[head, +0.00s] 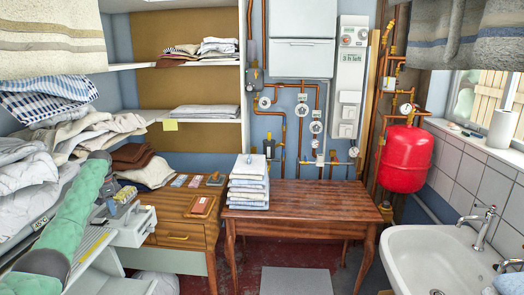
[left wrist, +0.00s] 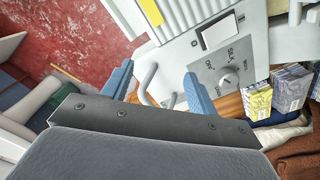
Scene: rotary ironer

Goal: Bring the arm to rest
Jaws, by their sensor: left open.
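My left gripper (left wrist: 160,88) is open, with its two blue fingers spread apart in the left wrist view. In the head view the left gripper (head: 111,207) is small and partly hidden, beside the white ironer (head: 135,230). A pale grey curved handle (left wrist: 148,82) shows between the fingers; I cannot tell whether they touch it. The ironer's control panel with a round dial (left wrist: 228,82) lies just beyond the right finger. Nothing is seen gripped. My right gripper is not in view.
Small boxes (left wrist: 260,100) stand close to the dial. A wooden table (head: 300,196) carries a folded linen stack (head: 249,183). A wooden cabinet (head: 175,215) stands left of it. A sink (head: 435,262) is at the right. Laundry (head: 75,135) is piled at the left.

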